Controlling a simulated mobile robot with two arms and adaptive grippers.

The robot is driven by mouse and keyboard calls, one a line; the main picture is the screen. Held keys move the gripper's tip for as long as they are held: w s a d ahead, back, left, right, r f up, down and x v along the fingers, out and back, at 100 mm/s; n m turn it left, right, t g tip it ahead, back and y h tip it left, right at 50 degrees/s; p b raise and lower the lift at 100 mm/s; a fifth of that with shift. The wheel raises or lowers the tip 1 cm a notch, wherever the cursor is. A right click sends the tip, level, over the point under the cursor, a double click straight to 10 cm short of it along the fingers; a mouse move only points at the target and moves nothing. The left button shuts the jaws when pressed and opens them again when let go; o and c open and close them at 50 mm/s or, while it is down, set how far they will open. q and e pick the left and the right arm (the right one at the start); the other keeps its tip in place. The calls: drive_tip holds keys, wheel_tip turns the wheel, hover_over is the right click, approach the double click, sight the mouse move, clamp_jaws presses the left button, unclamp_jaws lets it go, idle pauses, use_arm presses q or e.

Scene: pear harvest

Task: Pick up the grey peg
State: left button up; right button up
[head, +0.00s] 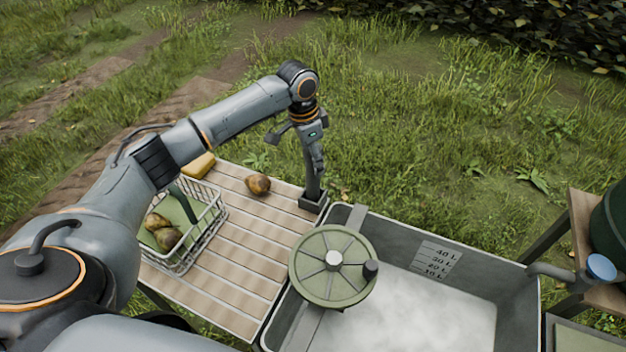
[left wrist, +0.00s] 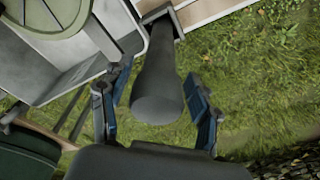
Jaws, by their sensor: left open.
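The grey peg (head: 312,182) stands upright in a small dark square base (head: 313,204) at the table's far right corner, beside the trough. My left gripper (head: 316,158) is over the upper part of the peg, pointing down. In the left wrist view, the peg's rounded grey end (left wrist: 158,100) lies between the two open fingers of my left gripper (left wrist: 160,95). My right gripper is in neither view.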

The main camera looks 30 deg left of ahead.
use_arm(q)
drive_tip(key=f, duration=0.3)
drive_tip(key=shift+w+d, duration=0.1)
drive_tip(key=shift+d, duration=0.1)
drive_tip(key=shift+r, duration=0.1)
clamp_jaws()
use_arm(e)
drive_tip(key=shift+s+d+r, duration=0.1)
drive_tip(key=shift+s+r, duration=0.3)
use_arm(q)
wheel_tip(320, 180, up, 10)
drive_tip(key=shift+b, duration=0.7)
drive_tip(key=shift+r+p, duration=0.5)
drive_tip(key=shift+r, duration=0.05)
wheel_tip(320, 180, up, 6)
drive_tip(key=p, duration=0.7)
drive_tip(key=shift+p, duration=0.4)
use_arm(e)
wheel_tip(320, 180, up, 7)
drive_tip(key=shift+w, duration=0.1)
